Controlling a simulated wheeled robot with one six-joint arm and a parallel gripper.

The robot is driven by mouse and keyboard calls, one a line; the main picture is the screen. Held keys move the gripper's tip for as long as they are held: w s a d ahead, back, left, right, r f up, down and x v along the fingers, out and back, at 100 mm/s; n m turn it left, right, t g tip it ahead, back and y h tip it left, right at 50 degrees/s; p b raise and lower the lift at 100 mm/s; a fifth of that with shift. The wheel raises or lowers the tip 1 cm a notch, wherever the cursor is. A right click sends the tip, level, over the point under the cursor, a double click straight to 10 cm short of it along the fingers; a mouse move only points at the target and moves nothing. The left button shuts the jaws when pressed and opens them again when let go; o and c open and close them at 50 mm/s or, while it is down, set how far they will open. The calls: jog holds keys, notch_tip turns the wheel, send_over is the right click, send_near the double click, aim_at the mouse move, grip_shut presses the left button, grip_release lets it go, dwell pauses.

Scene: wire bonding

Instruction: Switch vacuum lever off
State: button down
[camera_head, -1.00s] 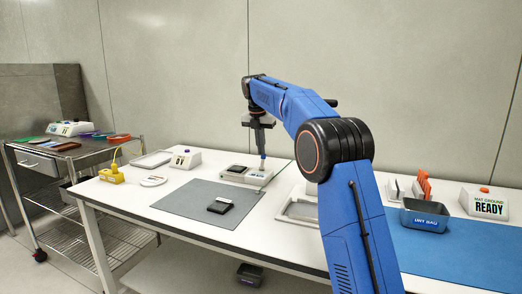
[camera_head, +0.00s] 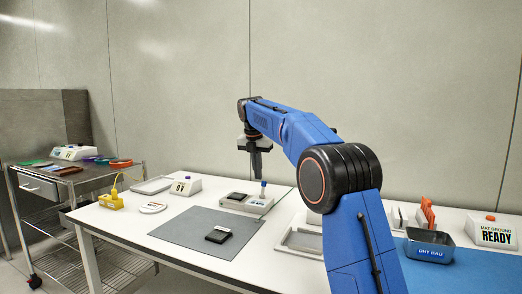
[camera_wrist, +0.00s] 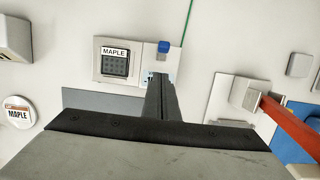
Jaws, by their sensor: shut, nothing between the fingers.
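The vacuum lever (camera_head: 263,187) is a small blue-tipped handle standing up at the right end of a low white station (camera_head: 232,205) near the back of the table. Its blue tip (camera_wrist: 163,46) shows in the wrist view at the station's right side, beside a dark gridded square under a MAPLE label (camera_wrist: 114,51). My gripper (camera_head: 256,175) points down just above and slightly left of the lever in the head view. In the wrist view my fingers (camera_wrist: 157,80) are together and empty. They end short of the blue tip and cover part of the station's edge.
A grey mat (camera_head: 190,228) with a dark box (camera_head: 217,236) lies in front of the station. A white 0 V unit (camera_head: 186,186) and a yellow device (camera_head: 110,201) stand to the left. A framed tray (camera_head: 300,240) lies right of the station.

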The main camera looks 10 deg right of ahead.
jog(key=w+d+v, duration=0.1)
jog(key=v, duration=0.8)
jog(key=shift+w+d+r, duration=0.4)
jog(key=shift+w+r, duration=0.25)
jog(key=shift+w, duration=0.1)
jog(key=shift+s, duration=0.15)
